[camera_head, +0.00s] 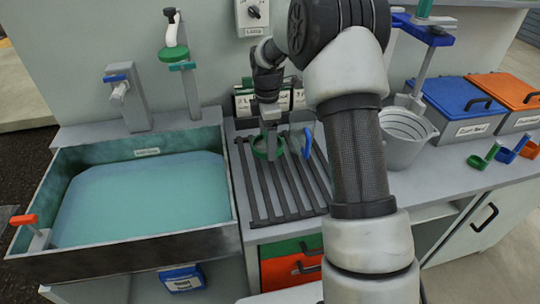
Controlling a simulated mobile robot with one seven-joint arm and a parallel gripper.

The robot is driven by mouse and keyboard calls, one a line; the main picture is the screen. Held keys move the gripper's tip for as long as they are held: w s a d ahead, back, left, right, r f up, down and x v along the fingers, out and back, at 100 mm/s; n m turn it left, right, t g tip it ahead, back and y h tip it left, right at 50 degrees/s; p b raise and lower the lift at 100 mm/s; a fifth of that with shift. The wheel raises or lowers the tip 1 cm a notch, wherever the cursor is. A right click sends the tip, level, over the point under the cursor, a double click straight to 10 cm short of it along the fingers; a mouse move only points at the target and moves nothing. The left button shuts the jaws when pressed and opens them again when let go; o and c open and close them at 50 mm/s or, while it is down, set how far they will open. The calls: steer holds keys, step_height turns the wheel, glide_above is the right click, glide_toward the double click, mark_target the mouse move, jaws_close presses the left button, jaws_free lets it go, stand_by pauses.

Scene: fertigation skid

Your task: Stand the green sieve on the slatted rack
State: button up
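The green sieve (257,152) shows as a green ring at the back of the slatted rack (262,203), near its left side. My gripper (271,150) points down at the sieve, and its fingers overlap the ring. The fingers hide part of the sieve. I cannot tell whether they are closed on it, or whether the sieve touches the slats. The rack's dark bars run from back to front on the grey counter, and its front part is bare.
A blue sieve-like item (307,141) is close right of my gripper at the rack. A water-filled basin (228,190) lies left. A grey bucket (404,148), blue bin (460,106) and orange bin (508,92) stand right. Small coloured scoops (484,158) lie by the counter's front edge.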

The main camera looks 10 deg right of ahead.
step_height(320, 180, down, 5)
steer(key=shift+r+b, duration=0.1)
steer(key=shift+b, duration=0.2)
steer(key=o, duration=1.1)
steer(key=shift+f, duration=0.2)
steer(key=shift+c, duration=0.2)
steer(key=shift+r, duration=0.1)
